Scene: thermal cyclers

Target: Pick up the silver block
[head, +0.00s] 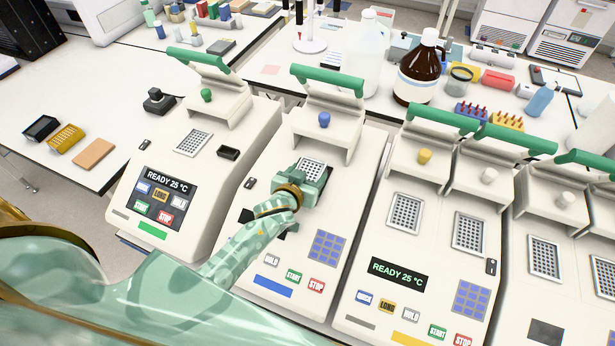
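A silver block (313,166) with a grid of small wells shows at the middle cycler (345,205), below its raised lid. My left gripper (312,180) is right at this block, reaching in from the lower left. It hides the block's near part. The fingertips are too small and overlapped to tell whether they are closed on the block or only beside it. A dark patch shows just right of the gripper. I cannot tell whether the block is seated or raised. My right gripper is not in view.
Other cyclers with raised green-handled lids stand close on both sides, the left one (168,190) and the right one (400,270), with similar silver blocks. Behind are a brown bottle (415,75) and tube racks (470,113). The left table has bare room.

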